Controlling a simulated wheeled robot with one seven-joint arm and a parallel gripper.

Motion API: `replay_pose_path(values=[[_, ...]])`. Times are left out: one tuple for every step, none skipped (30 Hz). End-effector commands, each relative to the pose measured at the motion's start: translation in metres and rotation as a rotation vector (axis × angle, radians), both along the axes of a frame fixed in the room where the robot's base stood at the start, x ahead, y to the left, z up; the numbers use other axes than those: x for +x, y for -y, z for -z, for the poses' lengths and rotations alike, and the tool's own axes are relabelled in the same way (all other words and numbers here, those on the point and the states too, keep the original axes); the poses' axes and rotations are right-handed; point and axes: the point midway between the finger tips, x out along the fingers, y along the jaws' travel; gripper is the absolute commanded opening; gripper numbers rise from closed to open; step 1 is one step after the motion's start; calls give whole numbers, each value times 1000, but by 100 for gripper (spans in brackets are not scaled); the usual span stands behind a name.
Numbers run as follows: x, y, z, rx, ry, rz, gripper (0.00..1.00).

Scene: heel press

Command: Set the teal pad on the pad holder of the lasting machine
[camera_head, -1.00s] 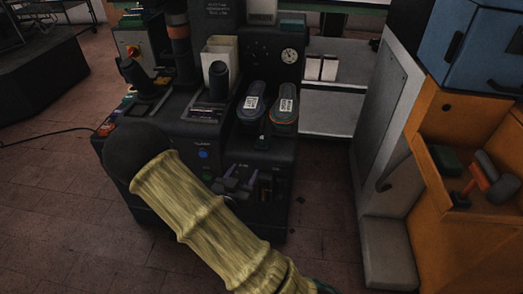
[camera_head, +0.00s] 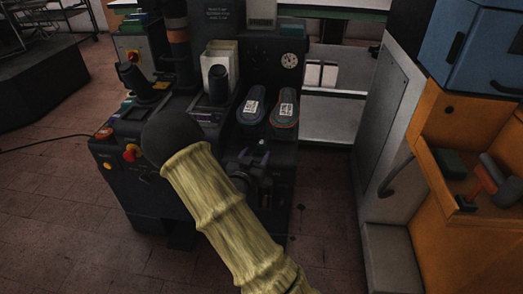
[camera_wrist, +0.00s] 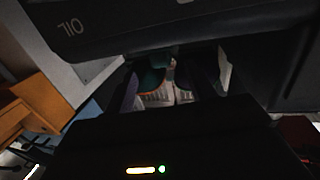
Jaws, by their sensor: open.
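Two shoe-shaped pieces with white labels lie side by side on the black machine (camera_head: 135,185). The left piece (camera_head: 251,107) is dark blue-grey. The right piece (camera_head: 285,108) is dark teal-grey with an orange rim, and its teal and orange edge shows in the wrist view (camera_wrist: 150,80). I cannot tell for sure which thing is the teal pad or which part is the pad holder. My gripper (camera_head: 250,162) is open, in front of and below the two pieces, partly hidden by my sleeved arm. In the wrist view my gripper (camera_wrist: 167,86) has purple-tipped fingers spread apart with nothing clearly between them.
A white bin (camera_head: 218,62) and a black post stand behind. An orange cabinet (camera_head: 440,225) on the right has a tray with a dark green block (camera_head: 449,163) and tools. Floor between machine and cabinet is clear.

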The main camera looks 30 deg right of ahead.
Motion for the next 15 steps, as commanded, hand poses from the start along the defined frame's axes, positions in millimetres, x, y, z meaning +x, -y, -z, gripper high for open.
replay_pose_path(values=[[5,5,2,0,3,2,55],[7,7,2,0,1,1,55],[9,9,2,0,0,0,55],[9,9,1,-1,-1,0,55],[10,10,1,-1,-1,-1,55],[10,10,1,0,-1,-1,55],[10,10,1,0,-1,-1,55],[10,10,0,0,-1,-1,55],[10,10,0,0,-1,-1,55],[10,10,0,0,-1,-1,55],[10,10,0,0,-1,-1,55],[10,10,0,0,-1,-1,55],[10,10,1,0,-1,-1,55],[11,11,1,0,0,0,55],[12,12,1,-1,1,0,55]])
